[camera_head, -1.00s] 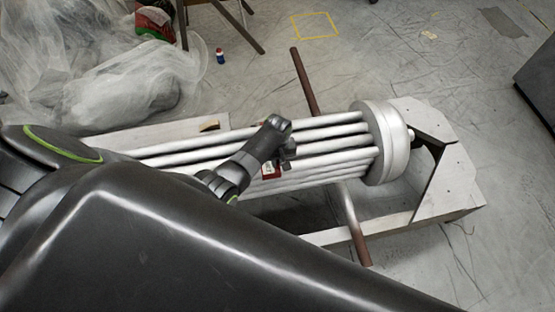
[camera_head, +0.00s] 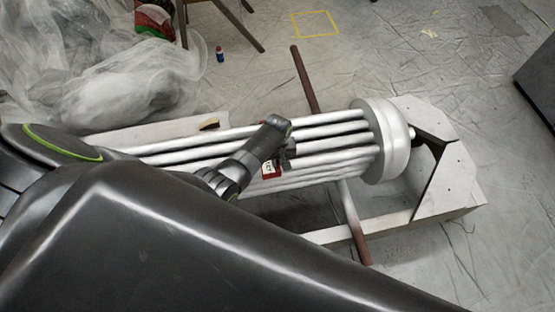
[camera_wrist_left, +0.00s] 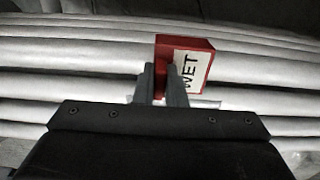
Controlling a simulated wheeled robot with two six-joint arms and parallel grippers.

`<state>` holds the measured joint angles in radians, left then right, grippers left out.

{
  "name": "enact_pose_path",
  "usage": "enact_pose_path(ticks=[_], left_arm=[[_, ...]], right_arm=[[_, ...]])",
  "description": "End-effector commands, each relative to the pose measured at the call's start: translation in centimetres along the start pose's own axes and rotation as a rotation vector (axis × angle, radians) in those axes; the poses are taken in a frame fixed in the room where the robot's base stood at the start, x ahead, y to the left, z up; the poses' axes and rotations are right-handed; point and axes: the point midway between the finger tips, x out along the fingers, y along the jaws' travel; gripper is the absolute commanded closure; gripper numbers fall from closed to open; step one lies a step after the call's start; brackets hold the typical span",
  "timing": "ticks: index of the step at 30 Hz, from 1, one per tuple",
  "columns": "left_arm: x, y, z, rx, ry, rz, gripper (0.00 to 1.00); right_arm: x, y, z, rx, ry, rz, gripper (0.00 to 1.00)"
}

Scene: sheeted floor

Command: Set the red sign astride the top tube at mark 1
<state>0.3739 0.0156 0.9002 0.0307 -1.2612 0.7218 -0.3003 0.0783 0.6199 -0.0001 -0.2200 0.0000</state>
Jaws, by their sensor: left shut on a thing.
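The red sign (camera_wrist_left: 185,62) has a white face reading "WET". In the left wrist view it stands at the tips of my left gripper (camera_wrist_left: 161,83), which is shut on it. In the head view the sign (camera_head: 271,169) shows as a small red and white patch beside my left gripper (camera_head: 286,156), over the silver tubes (camera_head: 335,143). The tubes run side by side into a round silver end plate (camera_head: 388,141). My wrist hides part of the tubes. I cannot tell whether the sign touches a tube. No mark 1 can be made out. My right gripper is not in view.
The tubes lie over a pale wooden frame (camera_head: 447,184). A rusty bar (camera_head: 305,80) crosses beneath them. The floor at upper right is mostly clear.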

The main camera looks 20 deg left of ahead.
Motion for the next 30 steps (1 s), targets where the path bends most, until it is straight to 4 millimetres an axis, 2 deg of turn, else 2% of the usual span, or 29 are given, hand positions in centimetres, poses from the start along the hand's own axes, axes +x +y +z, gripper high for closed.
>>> enact_pose_path(ticks=[13,14,19,30], left_arm=[[0.00,0.01,-0.03,0.000,0.001,0.000,1.00],[0.00,0.01,-0.03,0.000,0.001,0.000,0.88],[0.00,0.00,-0.03,0.000,0.001,0.000,0.66],[-0.38,0.00,-0.02,0.000,0.001,0.001,0.64]], right_arm=[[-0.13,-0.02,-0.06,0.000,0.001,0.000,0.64],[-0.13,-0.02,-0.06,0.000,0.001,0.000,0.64],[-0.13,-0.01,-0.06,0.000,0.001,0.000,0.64],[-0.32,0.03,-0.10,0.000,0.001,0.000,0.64]])
